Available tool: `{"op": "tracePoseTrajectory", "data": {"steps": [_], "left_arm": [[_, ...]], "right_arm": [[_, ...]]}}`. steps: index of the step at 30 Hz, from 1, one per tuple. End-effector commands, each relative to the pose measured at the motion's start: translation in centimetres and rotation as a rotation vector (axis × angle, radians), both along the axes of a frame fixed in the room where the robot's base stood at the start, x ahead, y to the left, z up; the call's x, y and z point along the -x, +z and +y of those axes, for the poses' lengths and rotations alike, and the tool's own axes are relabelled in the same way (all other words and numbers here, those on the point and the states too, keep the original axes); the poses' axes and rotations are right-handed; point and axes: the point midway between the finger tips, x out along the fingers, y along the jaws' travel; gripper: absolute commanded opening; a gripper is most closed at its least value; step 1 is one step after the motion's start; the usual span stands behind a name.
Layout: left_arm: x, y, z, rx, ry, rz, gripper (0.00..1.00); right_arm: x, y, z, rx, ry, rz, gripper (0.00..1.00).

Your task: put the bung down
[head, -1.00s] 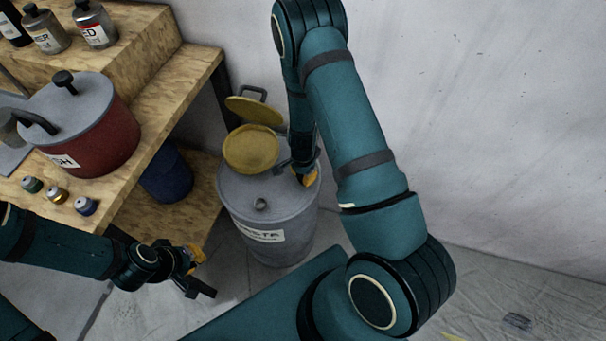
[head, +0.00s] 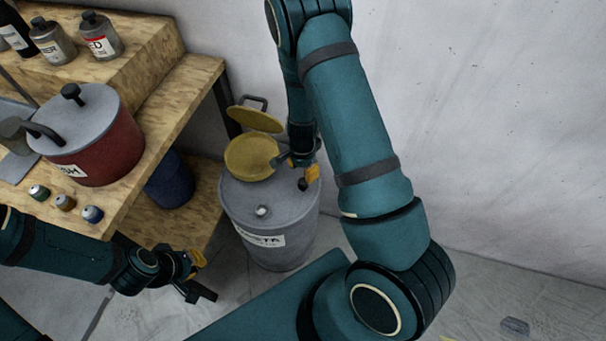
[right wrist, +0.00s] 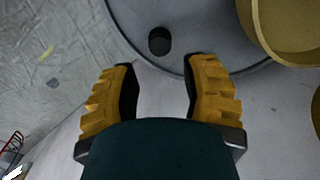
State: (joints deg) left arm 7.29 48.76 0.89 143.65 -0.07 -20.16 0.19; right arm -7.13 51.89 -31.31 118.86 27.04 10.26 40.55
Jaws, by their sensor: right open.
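The bung (right wrist: 160,41) is a small black plug on the grey drum's top (right wrist: 200,22), close to the rim. In the head view it shows as a dark spot (head: 302,185) at the right of the drum (head: 240,200). My right gripper (right wrist: 163,78) is open, its yellow-padded fingers apart with nothing between them. The bung lies just beyond the fingertips, apart from them. In the head view my right gripper (head: 306,170) is above the drum's right edge, partly hidden by its arm. My left gripper (head: 203,276) hangs left of the drum; its finger gap is unclear.
A yellow funnel (head: 250,158) with a raised lid (head: 255,119) stands on the drum's back left. A metal fitting (head: 262,211) is near the drum's front. A wooden bench (head: 150,125) with a red pot (head: 95,150) is at left, a wall at right.

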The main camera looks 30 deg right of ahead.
Motion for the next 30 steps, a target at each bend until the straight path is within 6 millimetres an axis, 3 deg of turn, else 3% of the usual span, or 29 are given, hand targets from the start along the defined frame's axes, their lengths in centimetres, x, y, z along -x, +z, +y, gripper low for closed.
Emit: {"op": "tracePoseTrajectory", "data": {"steps": [1, 6, 10, 13, 17, 20, 24, 27, 30], "left_arm": [[0.1, 0.6, 0.0, 0.000, -0.001, 0.002, 0.00], [0.2, 1.3, 0.0, 0.001, -0.001, 0.006, 0.00], [0.3, 1.5, 0.0, 0.001, -0.002, 0.007, 0.00], [0.3, 1.5, 0.0, 0.001, -0.002, 0.008, 0.00], [0.3, 1.5, 0.0, 0.001, -0.002, 0.008, 0.00], [0.3, 1.5, 0.0, 0.001, -0.002, 0.008, 0.00], [0.3, 1.5, 0.0, 0.001, -0.002, 0.008, 0.00], [0.3, 1.5, 0.0, 0.001, -0.002, 0.008, 0.00], [0.3, 1.5, 0.0, 0.001, -0.002, 0.008, 0.00]], "right_arm": [[-0.1, 1.4, 0.0, 0.001, 0.001, -0.003, 0.45], [0.0, 3.6, 0.0, 0.001, 0.000, -0.001, 0.45], [0.1, 4.3, 0.1, -0.001, 0.005, 0.001, 0.45], [1.2, 3.7, 1.0, -0.011, 0.084, 0.008, 0.45], [4.3, 1.9, 4.7, -0.057, 0.375, -0.004, 0.45], [6.8, 1.2, 8.7, -0.113, 0.667, -0.062, 0.45], [9.2, 1.8, 13.9, -0.182, 1.003, -0.196, 0.45], [10.1, 2.7, 16.3, -0.208, 1.151, -0.278, 0.45], [10.5, 3.1, 17.4, -0.218, 1.220, -0.324, 0.45]]}}
